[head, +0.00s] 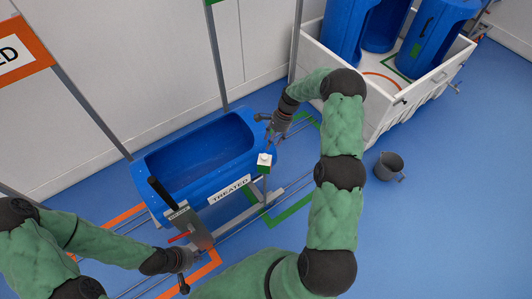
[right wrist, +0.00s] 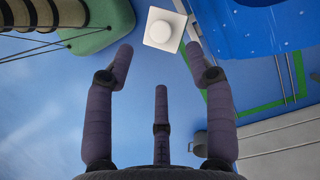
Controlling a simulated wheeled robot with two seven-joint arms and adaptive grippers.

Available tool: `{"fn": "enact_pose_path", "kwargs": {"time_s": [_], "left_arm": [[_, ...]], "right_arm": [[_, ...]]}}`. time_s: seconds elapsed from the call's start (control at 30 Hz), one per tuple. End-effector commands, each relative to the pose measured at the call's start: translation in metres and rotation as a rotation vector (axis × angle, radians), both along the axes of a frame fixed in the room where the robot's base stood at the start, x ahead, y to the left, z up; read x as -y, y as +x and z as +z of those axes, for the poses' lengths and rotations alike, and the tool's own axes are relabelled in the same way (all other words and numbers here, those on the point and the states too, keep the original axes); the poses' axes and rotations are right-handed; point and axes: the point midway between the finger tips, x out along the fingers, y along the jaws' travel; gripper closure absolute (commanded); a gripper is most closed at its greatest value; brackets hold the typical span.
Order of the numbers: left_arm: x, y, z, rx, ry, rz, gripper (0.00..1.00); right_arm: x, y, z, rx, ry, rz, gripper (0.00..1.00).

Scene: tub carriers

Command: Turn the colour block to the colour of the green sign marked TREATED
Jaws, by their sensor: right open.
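The colour block (head: 264,160) sits at the tub carrier's right end, with a white top, a round white knob and green on the side facing the head camera. In the right wrist view the block (right wrist: 164,30) shows its white top just beyond the fingertips. My right gripper (head: 270,122) is above and behind it, open and empty; its spread fingers (right wrist: 161,60) are apart from the block. My left gripper (head: 188,260) is low by the carrier's left front; its fingers are too small to read. A white TREATED plate (head: 229,190) is on the tub's front; no green sign is readable.
The blue tub (head: 165,166) stands on the carrier, with a grey upright box (head: 190,226) and red lever at its front. Green and orange floor markings surround it. A white bin (head: 385,120) holding blue tubs and a grey bucket (head: 389,167) stand right. An orange sign (head: 30,42) is partly cut off.

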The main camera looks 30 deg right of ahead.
Motion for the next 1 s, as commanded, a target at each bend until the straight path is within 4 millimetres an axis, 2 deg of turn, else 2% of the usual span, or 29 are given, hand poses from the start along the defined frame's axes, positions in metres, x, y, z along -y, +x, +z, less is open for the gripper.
{"fn": "enact_pose_path", "kwargs": {"time_s": [0.2, 0.4, 0.6, 0.87, 0.93, 1.0], "left_arm": [[0.000, 0.000, -0.005, 0.000, 0.000, 0.000, 1.00], [0.000, 0.000, -0.008, 0.000, 0.000, 0.000, 1.00], [0.000, 0.000, -0.008, 0.000, 0.000, 0.000, 1.00], [0.000, 0.000, -0.008, 0.000, 0.000, 0.000, 1.00], [0.000, 0.000, -0.008, 0.000, 0.000, 0.000, 1.00], [0.000, 0.000, -0.008, 0.000, 0.000, 0.000, 1.00]], "right_arm": [[-0.016, -0.002, -0.039, -0.001, 0.002, 0.003, 0.45], [-0.026, -0.002, -0.063, 0.001, 0.000, 0.002, 0.45], [-0.030, -0.002, -0.073, 0.002, 0.000, 0.001, 0.45], [-0.031, -0.002, -0.073, 0.002, -0.001, 0.002, 0.45], [-0.031, -0.002, -0.073, 0.002, -0.001, 0.002, 0.60], [-0.031, -0.002, -0.073, 0.002, -0.001, 0.002, 0.79]]}}
